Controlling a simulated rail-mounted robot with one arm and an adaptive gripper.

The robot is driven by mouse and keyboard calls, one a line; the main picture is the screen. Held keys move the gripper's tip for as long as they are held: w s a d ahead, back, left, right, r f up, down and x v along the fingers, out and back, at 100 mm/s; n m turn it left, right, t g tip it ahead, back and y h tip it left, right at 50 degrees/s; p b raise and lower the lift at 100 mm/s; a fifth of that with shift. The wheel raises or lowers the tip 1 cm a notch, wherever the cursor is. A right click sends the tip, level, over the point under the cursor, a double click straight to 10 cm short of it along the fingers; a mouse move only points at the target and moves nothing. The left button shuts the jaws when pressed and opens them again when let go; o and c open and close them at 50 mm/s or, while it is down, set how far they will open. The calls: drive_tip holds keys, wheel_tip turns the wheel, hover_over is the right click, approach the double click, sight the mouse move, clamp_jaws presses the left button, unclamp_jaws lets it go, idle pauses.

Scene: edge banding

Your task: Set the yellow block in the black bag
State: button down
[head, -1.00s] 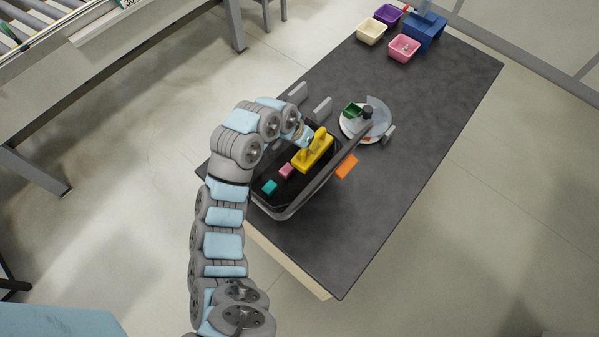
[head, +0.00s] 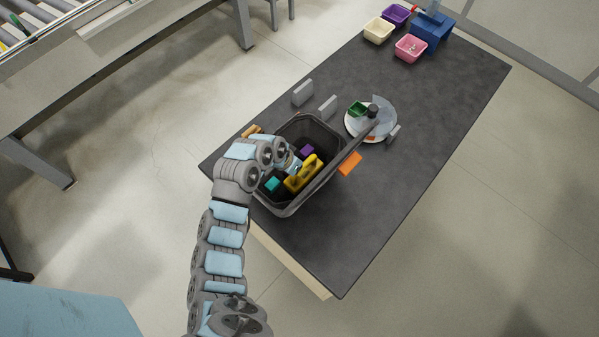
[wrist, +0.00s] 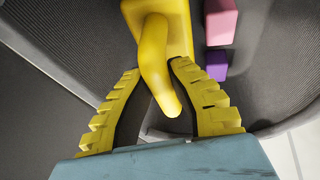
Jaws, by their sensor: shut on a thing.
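The black bag (head: 327,133) stands open on the dark table, with a dark strap or handle across its right side. The yellow block (head: 303,178) is within the bag's opening in the head view; I cannot tell whether it touches the bottom. In the wrist view the yellow block (wrist: 176,28) has a curved yellow piece reaching between my fingers. My gripper (wrist: 155,72) is shut on that yellow piece. A teal block (head: 272,184) and a purple block (head: 306,151) are in the bag. The wrist view shows a pink block (wrist: 220,20) beside the yellow one.
An orange piece (head: 350,163) and grey plates (head: 303,93) are nearby. Small bins (head: 411,48) and a blue box (head: 432,32) stand at the far end. The near right table is clear.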

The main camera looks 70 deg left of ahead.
drive_tip(key=shift+f, duration=1.6)
drive_tip(key=shift+f, duration=0.1)
drive_tip(key=c, duration=1.1)
unclamp_jaws()
drive_tip(key=shift+b+v, duration=0.55)
drive_tip(key=shift+v, duration=5.6)
drive_tip(key=shift+w+d, duration=0.1)
drive_tip(key=shift+w, duration=0.05)
